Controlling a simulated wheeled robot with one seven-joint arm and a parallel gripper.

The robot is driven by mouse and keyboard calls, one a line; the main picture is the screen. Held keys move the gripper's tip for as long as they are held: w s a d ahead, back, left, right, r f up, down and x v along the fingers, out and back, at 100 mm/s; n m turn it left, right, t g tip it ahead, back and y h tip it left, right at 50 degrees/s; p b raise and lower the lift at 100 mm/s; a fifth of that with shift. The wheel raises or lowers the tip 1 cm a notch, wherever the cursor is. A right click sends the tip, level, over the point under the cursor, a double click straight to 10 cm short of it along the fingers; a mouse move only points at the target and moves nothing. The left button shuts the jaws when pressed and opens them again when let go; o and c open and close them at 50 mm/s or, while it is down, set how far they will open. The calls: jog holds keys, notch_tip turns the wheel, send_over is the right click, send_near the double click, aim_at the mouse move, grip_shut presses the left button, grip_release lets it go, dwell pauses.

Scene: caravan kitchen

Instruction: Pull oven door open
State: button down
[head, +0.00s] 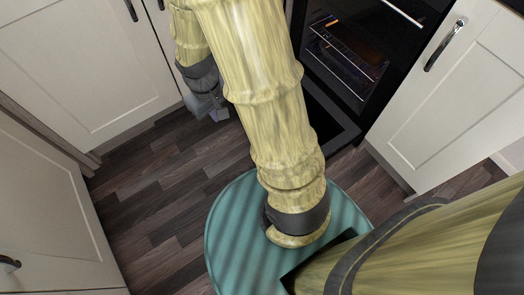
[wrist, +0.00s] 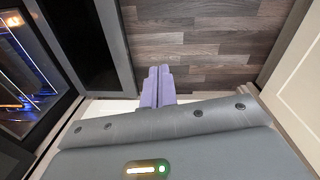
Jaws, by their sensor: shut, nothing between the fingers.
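The oven door (head: 345,58) is a dark glass front at the upper right of the head view. A lit rack shows through it, and the door looks shut. A pale bar handle (head: 403,12) crosses it near the top edge. In the wrist view the oven glass (wrist: 25,80) is at the far left, with orange and blue lights behind it. My gripper (head: 219,115) hangs low to the left of the oven, apart from the door and its handle. In the wrist view its purple fingers (wrist: 157,88) are together and empty, above the floor. My arm covers the oven's left side in the head view.
White cabinets stand on the left (head: 80,70) and right (head: 455,95) of the head view, with dark handles. A dark panel (head: 328,115) lies below the oven glass. The wood-look floor (head: 150,185) is clear around my base.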

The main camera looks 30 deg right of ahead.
jog(key=w+d+f+n+h+b, duration=0.1)
jog(key=d+f+n+h+b, duration=0.1)
jog(key=f, duration=1.3)
jog(key=w+d+f+n+h+b, duration=0.1)
jog(key=d+f+n+h+b, duration=0.2)
jog(key=f, duration=1.2)
jog(key=w+d+f+n+h+b, duration=0.1)
jog(key=d+f+n+h+b, duration=0.1)
jog(key=f+n+h+b, duration=0.3)
notch_tip(320, 180, down, 11)
jog(key=n+h, duration=0.3)
jog(key=n, duration=0.3)
jog(key=shift+d+r, duration=0.15)
jog(key=b+x, duration=0.5)
jog(key=x, duration=0.5)
jog(key=shift+r+b, duration=0.7)
jog(key=shift+r, duration=1.35)
